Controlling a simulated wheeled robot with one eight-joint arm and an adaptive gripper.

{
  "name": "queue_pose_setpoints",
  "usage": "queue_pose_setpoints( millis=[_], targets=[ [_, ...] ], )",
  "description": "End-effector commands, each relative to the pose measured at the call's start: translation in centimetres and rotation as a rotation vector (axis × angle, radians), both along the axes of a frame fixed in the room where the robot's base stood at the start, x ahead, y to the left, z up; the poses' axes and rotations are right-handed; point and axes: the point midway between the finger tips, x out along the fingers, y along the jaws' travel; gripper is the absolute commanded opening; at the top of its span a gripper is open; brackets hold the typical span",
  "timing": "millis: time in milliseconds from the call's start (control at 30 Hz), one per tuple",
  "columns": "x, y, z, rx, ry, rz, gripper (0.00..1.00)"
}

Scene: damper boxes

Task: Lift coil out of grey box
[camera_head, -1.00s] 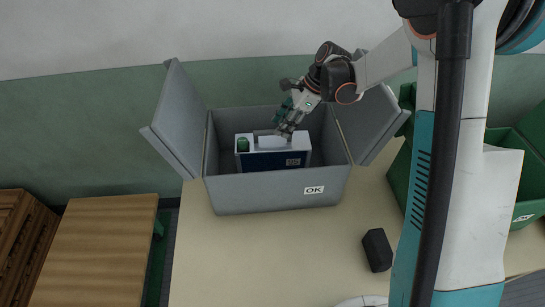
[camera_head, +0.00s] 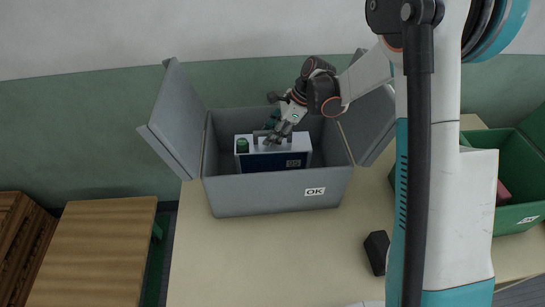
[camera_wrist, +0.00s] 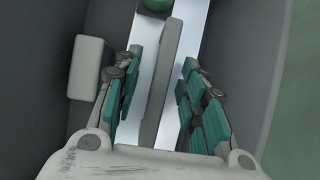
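The grey box (camera_head: 262,196) stands on the table with its flaps open and an "OK" label on its front. The coil (camera_head: 258,162), a blue and white block with a green knob, sits upright inside it. My gripper (camera_head: 272,139) reaches into the box at the coil's top. In the wrist view my gripper (camera_wrist: 160,75) is open, its teal-padded fingers on either side of a grey upright bar (camera_wrist: 170,60) on the coil's white top (camera_wrist: 196,20). Gaps show between the bar and both fingers. The bar's lower end is hidden by my gripper.
A green box (camera_head: 515,205) with a reddish thing inside is at the right, partly behind my arm. A small black block (camera_head: 377,252) lies on the table (camera_head: 265,260) at front right. A wooden surface (camera_head: 95,250) is at left.

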Motion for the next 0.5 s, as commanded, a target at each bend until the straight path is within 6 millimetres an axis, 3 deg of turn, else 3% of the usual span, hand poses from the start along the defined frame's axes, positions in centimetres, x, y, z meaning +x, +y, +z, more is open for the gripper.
queue_pose_setpoints(
  millis=[367, 500],
  targets=[
    [-0.01, -0.01, -0.45, 0.0, 0.0, 0.0, 0.38],
    [-0.01, -0.01, -0.37, 0.0, 0.0, 0.0, 0.06]
  ],
)
